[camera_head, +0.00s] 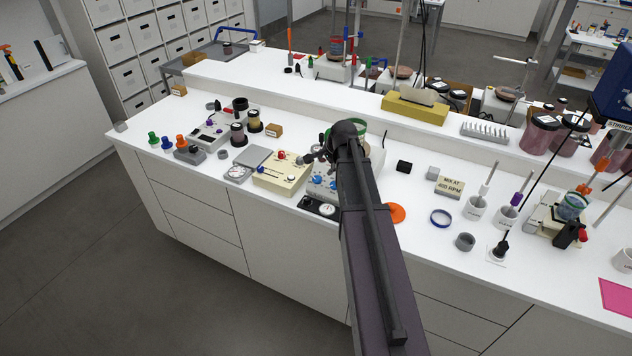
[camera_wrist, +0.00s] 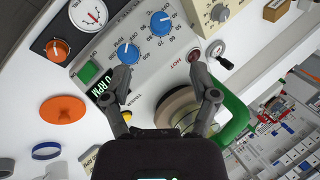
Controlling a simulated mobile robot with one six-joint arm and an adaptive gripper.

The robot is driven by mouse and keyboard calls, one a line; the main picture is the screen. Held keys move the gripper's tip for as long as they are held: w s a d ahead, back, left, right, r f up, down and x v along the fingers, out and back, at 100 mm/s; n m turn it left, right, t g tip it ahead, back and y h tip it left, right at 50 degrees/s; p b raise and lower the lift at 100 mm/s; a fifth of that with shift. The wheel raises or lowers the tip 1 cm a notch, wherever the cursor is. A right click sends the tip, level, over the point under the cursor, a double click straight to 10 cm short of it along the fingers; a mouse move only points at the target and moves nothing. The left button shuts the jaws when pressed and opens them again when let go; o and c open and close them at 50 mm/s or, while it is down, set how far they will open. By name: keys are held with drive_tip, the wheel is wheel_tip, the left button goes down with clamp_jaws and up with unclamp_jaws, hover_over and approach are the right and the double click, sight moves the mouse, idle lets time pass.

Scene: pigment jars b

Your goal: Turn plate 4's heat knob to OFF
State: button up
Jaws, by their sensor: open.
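A light grey hotplate stirrer (camera_wrist: 181,53) fills the middle of the wrist view, tilted in the picture. Its front panel carries two blue knobs. The knob with a scale of numbers up to 80 (camera_wrist: 160,24) is farther away; the knob by the RPM marking (camera_wrist: 127,53) is nearer. A red lamp marked HEAT (camera_wrist: 194,55) sits right of them. I cannot read a plate number. My gripper (camera_wrist: 162,72) is open and empty over the panel, its left finger close to the RPM knob. In the head view, my arm partly hides this stirrer (camera_head: 322,188).
A cream unit (camera_head: 275,176) stands left of the stirrer. A dial box with an orange knob (camera_wrist: 60,48) and an orange disc (camera_wrist: 64,109) lie nearby. A green-rimmed vessel (camera_wrist: 236,120) is close to my right finger.

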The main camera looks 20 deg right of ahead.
sight(316, 179)
drive_tip(key=shift+b+x, duration=5.3)
drive_tip(key=shift+x, duration=0.95)
clamp_jaws()
